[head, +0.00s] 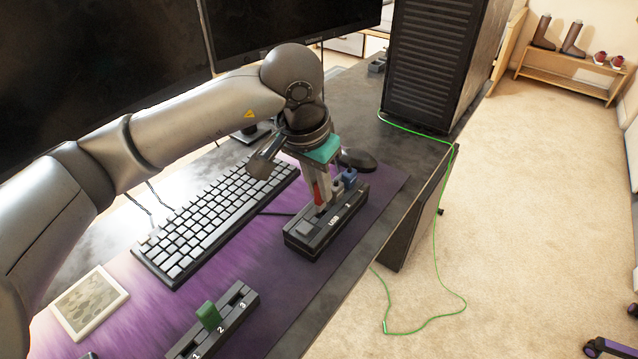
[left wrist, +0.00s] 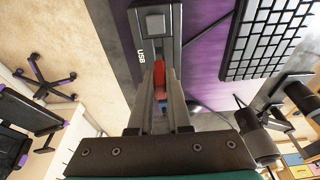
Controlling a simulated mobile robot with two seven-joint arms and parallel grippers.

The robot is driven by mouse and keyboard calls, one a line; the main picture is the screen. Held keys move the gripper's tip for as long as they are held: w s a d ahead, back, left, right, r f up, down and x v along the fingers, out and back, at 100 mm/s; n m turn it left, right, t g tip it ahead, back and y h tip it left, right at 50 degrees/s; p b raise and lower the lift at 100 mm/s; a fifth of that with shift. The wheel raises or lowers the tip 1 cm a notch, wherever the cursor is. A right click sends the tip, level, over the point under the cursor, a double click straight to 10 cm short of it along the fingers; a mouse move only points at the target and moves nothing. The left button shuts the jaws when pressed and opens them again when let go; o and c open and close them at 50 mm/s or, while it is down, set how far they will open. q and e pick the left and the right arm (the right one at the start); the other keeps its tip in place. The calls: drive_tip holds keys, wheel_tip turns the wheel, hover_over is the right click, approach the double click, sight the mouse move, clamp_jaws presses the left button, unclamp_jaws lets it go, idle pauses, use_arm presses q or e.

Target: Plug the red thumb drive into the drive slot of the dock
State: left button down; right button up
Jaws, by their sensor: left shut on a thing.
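The dock (head: 306,241) is a dark block marked "USB" on the purple desk mat, right of the keyboard. It also shows at the top of the left wrist view (left wrist: 170,12). My left gripper (head: 321,200) points down over the dock, shut on the red thumb drive (head: 317,193). In the left wrist view a red part of the drive (left wrist: 159,73) shows between the fingers. The fingers hide the drive's lower end and the slot, so I cannot tell whether it is in the slot or just above. My right gripper is not in view.
A blue piece (head: 350,176) stands at the dock's far end. A black mouse (head: 357,160) lies behind it and the keyboard (head: 215,222) to the left. A numbered rack (head: 235,318) holds a green drive (head: 208,316). A computer tower (head: 440,60) stands at the back.

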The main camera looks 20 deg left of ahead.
use_arm(q)
drive_tip(key=shift+b, duration=0.7)
idle(1.9)
drive_tip(key=shift+s+b+x, duration=0.15)
drive_tip(key=shift+b+x, duration=0.5)
drive_tip(key=shift+x, duration=0.1)
drive_tip(key=shift+s+b+x, duration=0.2)
drive_tip(key=shift+b+x, duration=0.45)
drive_tip(key=shift+x, duration=0.05)
drive_tip(key=c, duration=0.8)
unclamp_jaws()
drive_tip(key=shift+a, duration=0.15)
drive_tip(key=p+v, duration=0.5)
drive_tip(key=v, duration=1)
drive_tip(key=shift+r, duration=0.15)
